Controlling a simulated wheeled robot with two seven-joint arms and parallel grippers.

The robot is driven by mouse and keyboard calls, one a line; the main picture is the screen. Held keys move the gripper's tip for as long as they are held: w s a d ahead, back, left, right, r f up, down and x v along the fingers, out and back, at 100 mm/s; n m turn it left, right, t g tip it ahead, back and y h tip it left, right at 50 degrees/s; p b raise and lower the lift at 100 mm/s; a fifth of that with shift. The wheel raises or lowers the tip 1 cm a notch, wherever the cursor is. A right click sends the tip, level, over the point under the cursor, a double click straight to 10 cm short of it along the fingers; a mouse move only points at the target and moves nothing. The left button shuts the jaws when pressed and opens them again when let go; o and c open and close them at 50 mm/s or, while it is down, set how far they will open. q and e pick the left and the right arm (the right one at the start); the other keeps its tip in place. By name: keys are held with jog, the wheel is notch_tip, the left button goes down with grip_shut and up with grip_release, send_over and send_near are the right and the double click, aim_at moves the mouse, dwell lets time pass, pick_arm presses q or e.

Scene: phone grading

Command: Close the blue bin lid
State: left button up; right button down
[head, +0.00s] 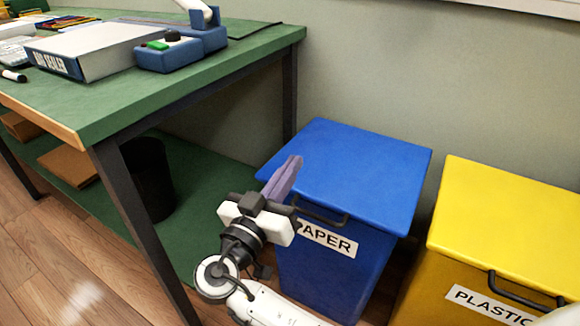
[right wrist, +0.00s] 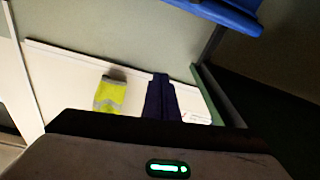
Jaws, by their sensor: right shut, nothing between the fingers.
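The blue bin (head: 335,275), with a white PAPER label, stands on the floor in the head view. Its blue lid (head: 360,165) lies down across the top, with no clear gap showing along the visible front edge. A dark handle (head: 322,212) is on the front side. My right gripper (head: 289,170) is shut and empty at the lid's front left corner and covers part of that corner and of the label. I cannot tell whether it touches the lid. In the right wrist view its dark fingers (right wrist: 161,98) are together, and a blue edge (right wrist: 225,12) shows at the top. My left gripper is not in view.
A yellow PLASTIC bin (head: 510,225) with its lid down stands close on the right. A green-topped table (head: 230,60) with a box and a blue device is on the left, its dark leg near my right arm. A black basket (head: 150,180) stands under it.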

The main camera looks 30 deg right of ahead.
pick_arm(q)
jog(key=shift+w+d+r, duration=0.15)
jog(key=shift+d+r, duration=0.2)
pick_arm(e)
jog(key=shift+s+a+f, duration=0.1)
jog(key=shift+f, duration=0.4)
